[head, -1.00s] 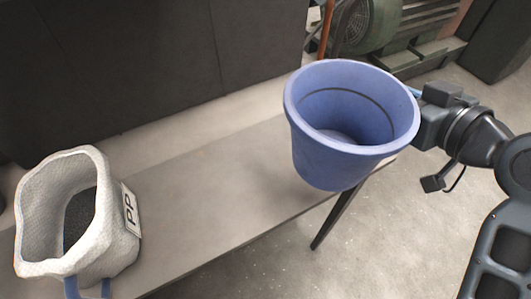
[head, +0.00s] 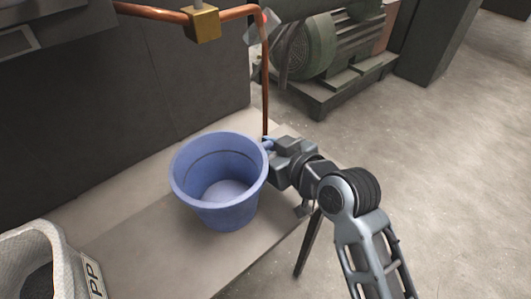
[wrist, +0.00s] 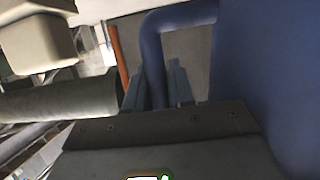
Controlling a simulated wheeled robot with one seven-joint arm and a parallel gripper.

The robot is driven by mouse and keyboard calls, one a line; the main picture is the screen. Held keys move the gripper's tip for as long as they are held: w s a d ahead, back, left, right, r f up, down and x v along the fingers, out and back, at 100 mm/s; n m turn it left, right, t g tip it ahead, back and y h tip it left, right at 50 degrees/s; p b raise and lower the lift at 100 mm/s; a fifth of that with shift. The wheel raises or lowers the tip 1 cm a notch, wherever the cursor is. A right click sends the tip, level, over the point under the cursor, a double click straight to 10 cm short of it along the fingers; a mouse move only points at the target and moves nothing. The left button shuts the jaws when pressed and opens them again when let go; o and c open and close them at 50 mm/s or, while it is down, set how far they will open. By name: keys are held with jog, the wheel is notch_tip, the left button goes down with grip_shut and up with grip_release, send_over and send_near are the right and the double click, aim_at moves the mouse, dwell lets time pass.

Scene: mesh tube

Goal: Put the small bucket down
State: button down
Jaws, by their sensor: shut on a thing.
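The small blue bucket (head: 222,208) is upright and empty over the right end of the grey bench (head: 135,246) in the head view. I cannot tell whether its base touches the bench top. In the wrist view its blue wall (wrist: 268,75) fills the right side, with a bent blue handle (wrist: 152,45) beside it. My gripper (head: 269,146) is at the bucket's right rim. In the wrist view my gripper (wrist: 158,88) is shut on the handle, which passes between its fingers.
A white woven bag marked PP (head: 58,262) stands at the bench's left, cut off by the frame. A copper pipe (head: 265,85) rises behind the bucket from near the bench's back edge. A green motor (head: 310,48) stands on the floor behind. Bare bench lies between bag and bucket.

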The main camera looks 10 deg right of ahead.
jog(key=shift+f, duration=1.1)
jog(key=c, duration=1)
grip_release()
jog(key=shift+f, duration=0.1)
jog(key=shift+r, duration=0.25)
jog(key=b+v, duration=0.1)
jog(key=v, duration=1.1)
jog(key=shift+f, duration=0.1)
